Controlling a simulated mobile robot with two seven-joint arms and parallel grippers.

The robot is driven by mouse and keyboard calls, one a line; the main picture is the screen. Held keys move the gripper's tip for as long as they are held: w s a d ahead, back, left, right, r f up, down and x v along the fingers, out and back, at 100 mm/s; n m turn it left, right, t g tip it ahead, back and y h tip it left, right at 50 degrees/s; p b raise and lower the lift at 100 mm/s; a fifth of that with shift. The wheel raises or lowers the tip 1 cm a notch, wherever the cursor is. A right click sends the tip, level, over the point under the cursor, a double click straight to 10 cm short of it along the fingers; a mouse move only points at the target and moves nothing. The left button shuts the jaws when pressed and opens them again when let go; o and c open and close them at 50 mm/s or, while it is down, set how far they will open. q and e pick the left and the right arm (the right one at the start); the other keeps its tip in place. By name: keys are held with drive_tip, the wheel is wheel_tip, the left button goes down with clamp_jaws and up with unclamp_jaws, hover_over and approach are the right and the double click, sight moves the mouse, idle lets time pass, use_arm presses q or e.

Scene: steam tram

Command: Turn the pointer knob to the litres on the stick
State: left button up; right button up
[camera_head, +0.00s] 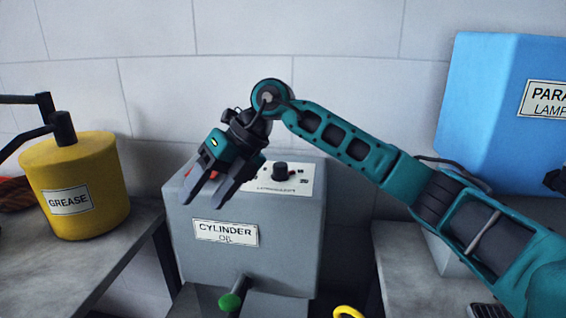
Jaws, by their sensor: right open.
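The grey cylinder oil box (285,250) stands in the middle with a "CYLINDER OIL" label on its front. On its top is a white dial plate (262,187) with small markings too small to read. The dark pointer knob (280,171) stands on that plate; which way it points cannot be made out. My right gripper (208,200) is open and empty, its fingers pointing down and left. It is in front of the box's top left part, apart from the knob, and hides part of the plate. No measuring stick can be made out. My left gripper is not in view.
A yellow grease can (105,205) stands on the left bench (95,265). A blue paraffin container (490,110) stands at the right. A green-ended handle (230,301) and a yellow ring (347,311) are at the bottom. A white wall is behind.

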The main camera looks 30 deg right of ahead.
drive_tip(key=w+d+r+m+t+h, duration=0.1)
drive_tip(key=w+d+r+t+h, duration=0.1)
drive_tip(key=d+r+h, duration=0.45)
drive_tip(key=m+h, duration=0.2)
drive_tip(key=m, duration=0.1)
approach(280, 165)
drive_tip(key=shift+t+y, duration=0.25)
drive_tip(key=shift+t, duration=0.15)
drive_tip(key=x, duration=0.8)
drive_tip(key=shift+s+d+f+b, duration=0.15)
drive_tip(key=shift+d+f+b, duration=0.15)
drive_tip(key=shift+f+b, duration=0.15)
drive_tip(key=shift+c, duration=0.4)
drive_tip(key=c, duration=0.9)
drive_tip(key=shift+c, duration=0.2)
